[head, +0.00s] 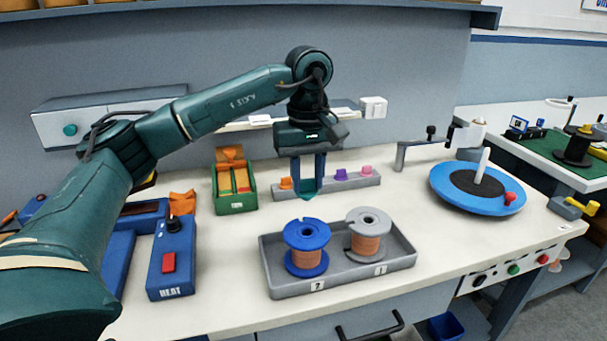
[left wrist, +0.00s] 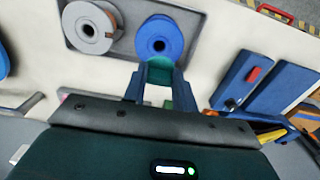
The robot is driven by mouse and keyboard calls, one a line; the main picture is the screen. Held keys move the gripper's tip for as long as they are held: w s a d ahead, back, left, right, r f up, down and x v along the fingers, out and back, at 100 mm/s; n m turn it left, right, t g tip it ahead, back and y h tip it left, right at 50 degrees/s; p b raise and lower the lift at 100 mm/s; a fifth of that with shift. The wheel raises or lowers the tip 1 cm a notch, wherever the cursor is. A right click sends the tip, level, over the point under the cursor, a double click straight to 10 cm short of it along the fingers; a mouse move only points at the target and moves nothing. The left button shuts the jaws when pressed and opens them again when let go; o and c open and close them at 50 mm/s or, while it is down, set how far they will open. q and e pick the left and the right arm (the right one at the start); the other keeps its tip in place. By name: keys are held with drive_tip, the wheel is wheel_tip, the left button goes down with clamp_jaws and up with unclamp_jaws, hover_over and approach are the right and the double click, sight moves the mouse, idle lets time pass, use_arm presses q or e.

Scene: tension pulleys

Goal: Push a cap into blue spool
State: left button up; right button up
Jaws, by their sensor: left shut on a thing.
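The blue spool (head: 306,235), wound with copper-coloured wire, stands upright in the left part of a grey tray (head: 292,290) labelled "?". It also shows in the left wrist view (left wrist: 158,37), its centre hole facing the camera. My left gripper (head: 307,188) points down behind the blue spool and is shut on a teal cap (head: 308,185). The teal cap shows between the fingers in the left wrist view (left wrist: 161,72), close to the spool's rim in the picture. Whether they touch I cannot tell. My right gripper is not in view.
A grey spool (head: 369,222) stands right of the blue one. Orange, purple and pink caps sit on a grey rack (head: 325,183) behind. A green box (head: 235,203) and a blue HEAT unit (head: 172,257) are left. A blue turntable (head: 450,195) is right.

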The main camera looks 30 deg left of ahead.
sight(308, 192)
use_arm(q)
drive_tip(key=shift+f, duration=0.2)
drive_tip(key=shift+f+b, duration=0.9)
wheel_tip(308, 192, down, 3)
drive_tip(key=b, duration=0.2)
drive_tip(key=shift+f+b, duration=0.2)
drive_tip(key=shift+b, duration=0.2)
drive_tip(key=shift+f+b, duration=0.5)
drive_tip(key=shift+f, duration=0.25)
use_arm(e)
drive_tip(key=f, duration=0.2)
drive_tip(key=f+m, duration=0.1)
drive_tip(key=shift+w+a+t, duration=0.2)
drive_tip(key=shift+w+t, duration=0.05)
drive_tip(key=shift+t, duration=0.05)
use_arm(q)
drive_tip(key=shift+f, duration=0.2)
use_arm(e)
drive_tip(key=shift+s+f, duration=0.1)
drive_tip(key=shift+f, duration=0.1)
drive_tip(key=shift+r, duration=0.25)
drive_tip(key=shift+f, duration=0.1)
